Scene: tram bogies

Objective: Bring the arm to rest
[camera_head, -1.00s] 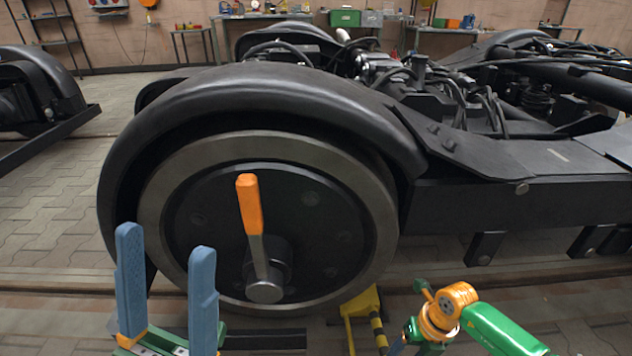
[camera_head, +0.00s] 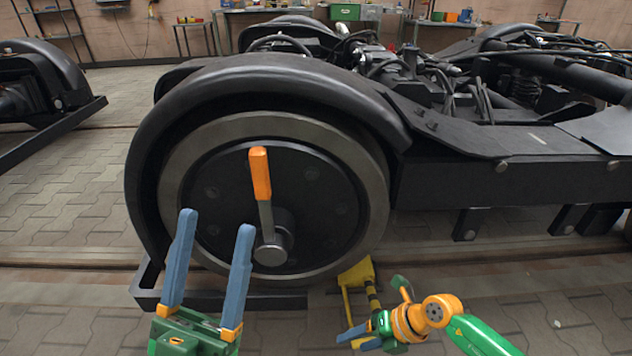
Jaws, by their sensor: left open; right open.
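My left gripper (camera_head: 208,265) is open and empty, its two blue fingers pointing up in front of the lower left of the wheel. My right gripper (camera_head: 358,337) is low at the bottom, right of the wheel, with its blue fingertips pointing left and apart; it appears empty. An orange-handled tool (camera_head: 260,175) stands nearly upright against the hub of the bogie wheel (camera_head: 180,200), its metal head at the hub. Neither gripper appears to touch the tool.
The black tram bogie (camera_head: 500,185) with its fender fills the middle and right. A yellow wheel chock (camera_head: 356,273) with a striped bar sits by the wheel, close to my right gripper. Another bogie (camera_head: 45,90) is at the left. Paved floor is free at the left; workbenches line the back wall.

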